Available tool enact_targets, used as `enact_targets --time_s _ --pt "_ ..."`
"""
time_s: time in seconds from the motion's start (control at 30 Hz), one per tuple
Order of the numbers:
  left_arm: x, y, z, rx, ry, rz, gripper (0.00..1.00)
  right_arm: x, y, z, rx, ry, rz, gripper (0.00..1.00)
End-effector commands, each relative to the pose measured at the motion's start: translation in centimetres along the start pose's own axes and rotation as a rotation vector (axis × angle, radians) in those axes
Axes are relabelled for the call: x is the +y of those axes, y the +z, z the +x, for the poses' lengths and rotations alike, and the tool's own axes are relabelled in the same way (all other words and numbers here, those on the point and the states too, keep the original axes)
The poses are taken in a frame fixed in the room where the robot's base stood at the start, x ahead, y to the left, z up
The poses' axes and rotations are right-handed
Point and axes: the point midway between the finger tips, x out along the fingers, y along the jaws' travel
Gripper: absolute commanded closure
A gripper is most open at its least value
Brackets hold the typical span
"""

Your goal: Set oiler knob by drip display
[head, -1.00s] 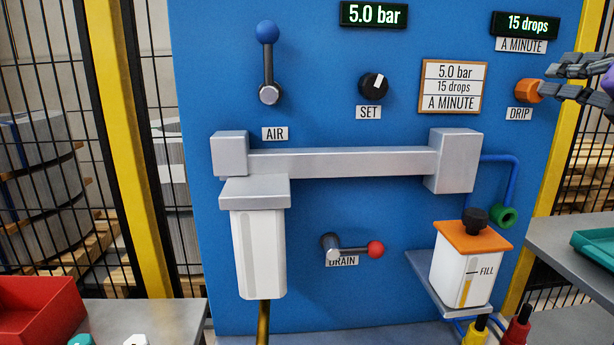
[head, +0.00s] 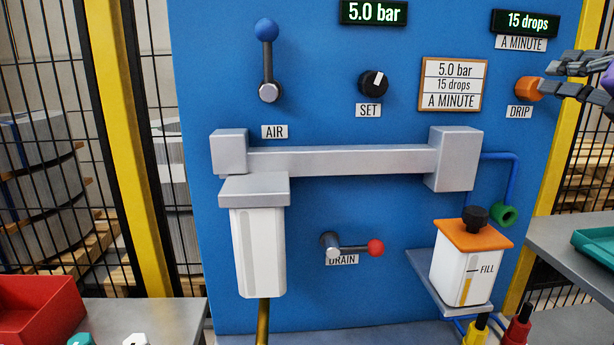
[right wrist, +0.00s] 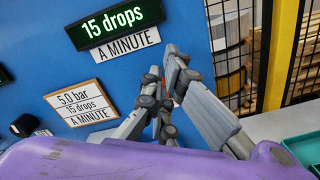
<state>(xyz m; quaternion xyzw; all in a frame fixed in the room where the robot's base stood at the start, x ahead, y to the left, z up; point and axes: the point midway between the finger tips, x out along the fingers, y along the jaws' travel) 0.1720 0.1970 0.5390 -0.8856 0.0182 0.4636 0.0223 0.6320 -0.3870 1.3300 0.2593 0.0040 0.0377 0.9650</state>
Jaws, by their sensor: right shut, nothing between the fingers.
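The orange oiler knob (head: 528,89) sits on the blue panel above the DRIP label (head: 519,112). The drip display (head: 526,22) above it reads 15 drops; it also shows in the right wrist view (right wrist: 113,22). The card (head: 452,85) reads 5.0 bar and 15 drops a minute. My right gripper (head: 549,80) comes in from the right, its fingertips close beside the knob, shut with nothing held. In the right wrist view its fingers (right wrist: 165,85) hide most of the knob. Whether they touch it I cannot tell. My left gripper is out of view.
The pressure display (head: 373,12) reads 5.0 bar above the black SET knob (head: 373,84). The blue-tipped AIR lever (head: 268,62) and the red-tipped DRAIN lever (head: 352,248) are further left. The oiler reservoir (head: 466,275) with an orange lid stands below. A yellow post (head: 561,130) borders the panel.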

Motion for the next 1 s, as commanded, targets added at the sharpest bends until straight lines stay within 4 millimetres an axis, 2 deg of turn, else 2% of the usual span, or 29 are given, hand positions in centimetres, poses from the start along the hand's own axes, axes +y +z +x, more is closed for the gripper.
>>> enact_targets --time_s 0.47,1.0 --pt "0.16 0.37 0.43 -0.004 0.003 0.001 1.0 -0.28 -0.87 0.31 0.017 0.0 0.003 1.0" --pt "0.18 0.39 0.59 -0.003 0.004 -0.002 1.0 -0.44 -0.86 0.31 0.02 -0.002 0.003 1.0"
